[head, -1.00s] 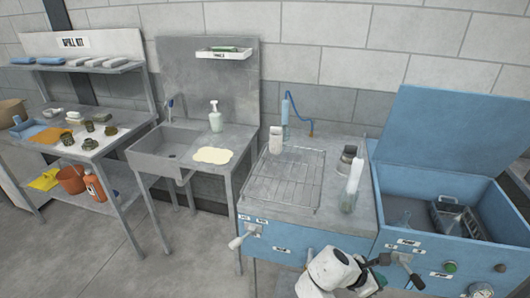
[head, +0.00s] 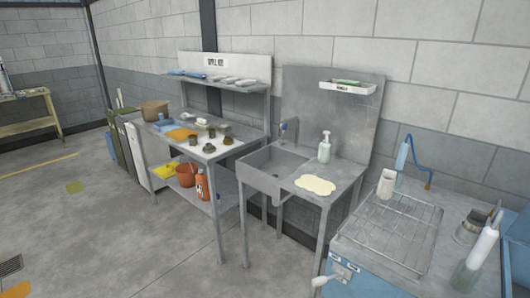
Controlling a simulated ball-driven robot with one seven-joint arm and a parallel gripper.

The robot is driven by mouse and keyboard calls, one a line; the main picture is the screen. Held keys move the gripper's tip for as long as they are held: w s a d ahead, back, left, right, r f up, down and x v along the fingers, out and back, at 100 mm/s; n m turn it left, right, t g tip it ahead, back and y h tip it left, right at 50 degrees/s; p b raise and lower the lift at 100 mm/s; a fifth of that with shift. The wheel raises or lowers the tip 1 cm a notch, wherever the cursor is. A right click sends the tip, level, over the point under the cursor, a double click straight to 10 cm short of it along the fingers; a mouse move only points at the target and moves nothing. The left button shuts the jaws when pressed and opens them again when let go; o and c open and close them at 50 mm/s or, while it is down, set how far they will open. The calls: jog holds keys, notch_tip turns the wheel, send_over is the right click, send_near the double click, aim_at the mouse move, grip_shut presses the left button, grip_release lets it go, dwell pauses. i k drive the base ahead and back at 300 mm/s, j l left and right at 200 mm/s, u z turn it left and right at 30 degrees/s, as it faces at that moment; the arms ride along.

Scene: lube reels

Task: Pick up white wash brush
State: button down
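I cannot tell for sure which thing is the white wash brush. A small white object (head: 203,122) lies on the top of the spill kit table at centre left, too small to make out. A white, handle-like object (head: 484,245) stands tilted in a clear container (head: 466,275) on the blue wash unit at the right. A short white object (head: 387,183) stands upright at the back of the wire rack (head: 392,232). My gripper is not in view.
A steel sink (head: 275,168) with a soap bottle (head: 324,147) and a cream cloth-like patch (head: 315,185) stands mid-right. The spill kit table (head: 232,152) holds several small dark parts and an orange cloth (head: 181,134). Open floor (head: 100,225) lies to the left.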

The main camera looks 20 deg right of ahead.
aim_at(488, 237)
jog(key=z, duration=1.15)
